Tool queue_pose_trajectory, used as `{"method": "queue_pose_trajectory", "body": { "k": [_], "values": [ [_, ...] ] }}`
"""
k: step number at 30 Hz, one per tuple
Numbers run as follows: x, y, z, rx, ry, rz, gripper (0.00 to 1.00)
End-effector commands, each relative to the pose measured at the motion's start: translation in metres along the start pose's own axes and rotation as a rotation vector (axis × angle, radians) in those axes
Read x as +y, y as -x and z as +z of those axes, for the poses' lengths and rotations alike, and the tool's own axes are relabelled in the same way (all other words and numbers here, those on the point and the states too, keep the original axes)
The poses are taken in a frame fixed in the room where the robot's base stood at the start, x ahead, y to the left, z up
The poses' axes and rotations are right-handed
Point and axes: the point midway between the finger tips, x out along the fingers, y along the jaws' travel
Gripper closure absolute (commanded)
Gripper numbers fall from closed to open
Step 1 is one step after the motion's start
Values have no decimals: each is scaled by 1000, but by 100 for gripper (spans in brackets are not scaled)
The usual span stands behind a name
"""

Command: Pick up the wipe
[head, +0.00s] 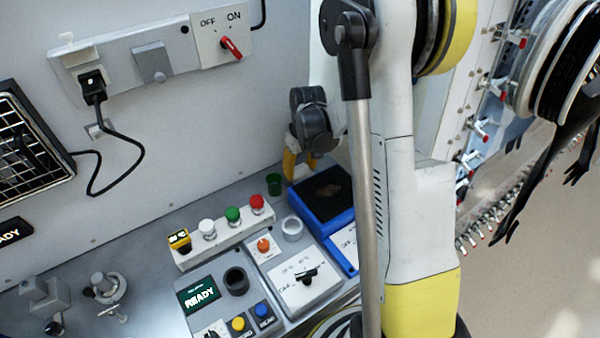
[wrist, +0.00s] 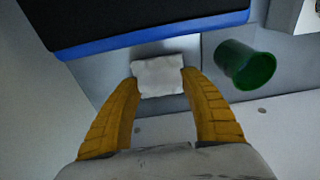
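The wipe (wrist: 158,77) is a small, white, crumpled-edged piece, seen in the wrist view on a grey surface just beside a blue-edged dark tray. My gripper's yellow fingers (wrist: 160,80) are spread wide, one tip at each side of the wipe. The tips lie close to its left and right edges; whether they touch it I cannot tell. In the head view my gripper (head: 300,166) points down behind the blue tray, and the wipe is hidden there.
The blue tray (head: 343,218) stands right by my gripper. A green cup (wrist: 246,65) is close to the right finger; it also shows in the head view (head: 274,184). A button strip (head: 221,233) and a control panel (head: 303,284) stand nearer.

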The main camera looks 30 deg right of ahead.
Motion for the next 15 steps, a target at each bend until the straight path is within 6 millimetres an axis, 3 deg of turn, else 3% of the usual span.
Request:
{"method": "queue_pose_trajectory", "body": {
  "k": [8, 11, 15],
  "values": [
    [0, 2, 0, 0, 0, 0, 61],
    [0, 12, -2, 0, 0, 0, 61],
    [0, 41, -5, 0, 0, 0, 61]
  ]
}}
